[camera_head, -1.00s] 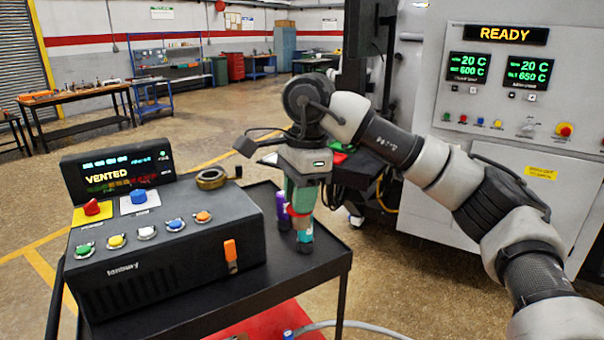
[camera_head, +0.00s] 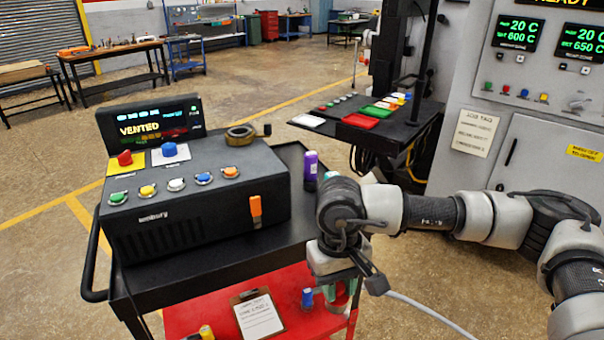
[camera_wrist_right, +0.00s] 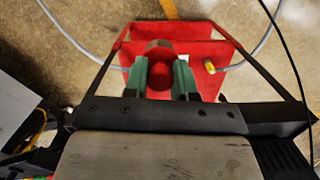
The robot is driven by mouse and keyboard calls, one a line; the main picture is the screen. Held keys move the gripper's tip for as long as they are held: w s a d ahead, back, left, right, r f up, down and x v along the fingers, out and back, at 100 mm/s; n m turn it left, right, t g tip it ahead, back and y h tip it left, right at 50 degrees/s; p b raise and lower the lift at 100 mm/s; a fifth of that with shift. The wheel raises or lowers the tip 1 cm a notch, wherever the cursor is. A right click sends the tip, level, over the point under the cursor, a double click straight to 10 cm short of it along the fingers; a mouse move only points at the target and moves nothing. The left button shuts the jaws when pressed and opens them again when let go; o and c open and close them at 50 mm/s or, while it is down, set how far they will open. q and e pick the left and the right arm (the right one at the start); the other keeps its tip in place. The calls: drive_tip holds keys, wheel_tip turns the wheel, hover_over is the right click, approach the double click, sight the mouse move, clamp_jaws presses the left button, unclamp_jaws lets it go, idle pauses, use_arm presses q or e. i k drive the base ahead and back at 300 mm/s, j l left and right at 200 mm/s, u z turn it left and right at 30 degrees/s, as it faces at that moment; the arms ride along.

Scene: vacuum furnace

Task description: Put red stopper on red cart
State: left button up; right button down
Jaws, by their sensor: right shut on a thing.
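My right gripper (camera_head: 342,298) hangs low at the front right corner of the black-topped cart (camera_head: 200,262), beside the red lower shelf (camera_head: 285,285). In the right wrist view my right gripper (camera_wrist_right: 160,82) has its green fingers shut on a round red piece, the red stopper (camera_wrist_right: 160,76). The red surface (camera_wrist_right: 190,50) lies beneath it there; I cannot tell the height of the stopper above it. In the head view the stopper is mostly hidden by the gripper. My left gripper is not in view.
The red shelf carries a clipboard (camera_head: 258,316), a small blue-capped piece (camera_head: 307,298) and a yellow-tipped piece (camera_head: 207,332). The control box (camera_head: 200,205) and a purple bottle (camera_head: 310,168) stand on the black top. A grey hose (camera_head: 430,312) lies at right.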

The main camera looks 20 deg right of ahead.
sight(289, 164)
drive_tip(key=i+l, duration=0.15)
drive_tip(key=l, duration=0.2)
drive_tip(key=i+l, duration=0.1)
drive_tip(key=l, duration=0.25)
drive_tip(key=i+l, duration=0.15)
drive_tip(key=l, duration=0.2)
drive_tip(key=i+l, duration=0.1)
drive_tip(key=l, duration=0.25)
drive_tip(key=i+l, duration=0.15)
drive_tip(key=l, duration=0.2)
drive_tip(key=i+l, duration=0.15)
drive_tip(key=l, duration=0.2)
drive_tip(key=i+u, duration=0.1)
drive_tip(key=u, duration=0.3)
drive_tip(key=l+u, duration=0.15)
drive_tip(key=u, duration=0.25)
drive_tip(key=i+l+u, duration=0.1)
drive_tip(key=u, duration=0.35)
drive_tip(key=i+j, duration=0.2)
